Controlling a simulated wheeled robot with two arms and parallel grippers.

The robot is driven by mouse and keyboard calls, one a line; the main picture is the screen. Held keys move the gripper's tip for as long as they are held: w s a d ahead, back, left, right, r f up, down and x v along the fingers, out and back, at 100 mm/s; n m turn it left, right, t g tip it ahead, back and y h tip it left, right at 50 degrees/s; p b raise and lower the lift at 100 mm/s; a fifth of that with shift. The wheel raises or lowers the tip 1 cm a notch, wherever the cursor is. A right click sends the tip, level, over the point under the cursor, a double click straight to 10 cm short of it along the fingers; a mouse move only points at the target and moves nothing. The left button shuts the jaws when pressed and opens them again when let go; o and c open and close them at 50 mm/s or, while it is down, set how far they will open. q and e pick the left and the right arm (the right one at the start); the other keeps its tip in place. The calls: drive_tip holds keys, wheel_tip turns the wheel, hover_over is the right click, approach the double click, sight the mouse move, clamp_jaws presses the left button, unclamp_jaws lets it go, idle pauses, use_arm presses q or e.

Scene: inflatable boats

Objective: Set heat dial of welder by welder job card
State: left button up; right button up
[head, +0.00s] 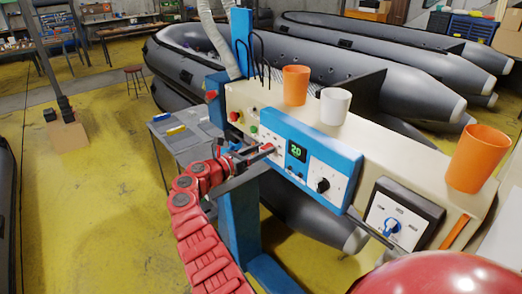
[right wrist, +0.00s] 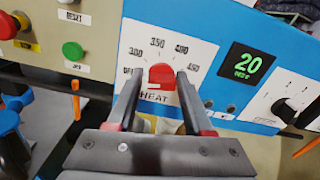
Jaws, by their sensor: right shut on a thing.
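The welder's blue and white control panel (head: 325,165) is set in the cream housing, with a green display (head: 297,150) reading 20. My right gripper (head: 266,152) reaches its left end. In the right wrist view, my right gripper (right wrist: 158,90) has one finger on each side of the red heat dial (right wrist: 161,75) and is shut on it. HEAT is printed below the dial, and 300, 350 and 400 show above it. A short white mark shows low on the knob; where the dial points is unclear. I cannot make out a job card. My left gripper is not in view.
Orange cups (head: 296,85) (head: 478,158) and a white cup (head: 335,106) stand on the housing. A black knob (head: 322,185) and a blue-knob panel (head: 393,227) lie right of the dial. A red button (right wrist: 8,25) and green button (right wrist: 72,51) are left. Grey boats (head: 330,70) lie behind.

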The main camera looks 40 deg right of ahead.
clamp_jaws()
drive_tip(key=shift+m, duration=0.3)
drive_tip(key=shift+s+f+m+b, duration=0.1)
drive_tip(key=shift+s+m+b, duration=0.05)
drive_tip(key=shift+m+b, duration=3.45)
drive_tip(key=shift+s+f+m+b, duration=0.2)
drive_tip(key=shift+m+b, duration=2.85)
drive_tip(key=shift+m, duration=1.1)
drive_tip(key=shift+s+f+m+b, duration=0.1)
drive_tip(key=shift+s+m+b, duration=0.05)
drive_tip(key=shift+m+b, duration=3.45)
drive_tip(key=shift+r+m, duration=0.1)
drive_tip(key=shift+m, duration=0.35)
drive_tip(key=o, duration=1.2)
unclamp_jaws()
drive_tip(key=shift+c, duration=0.2)
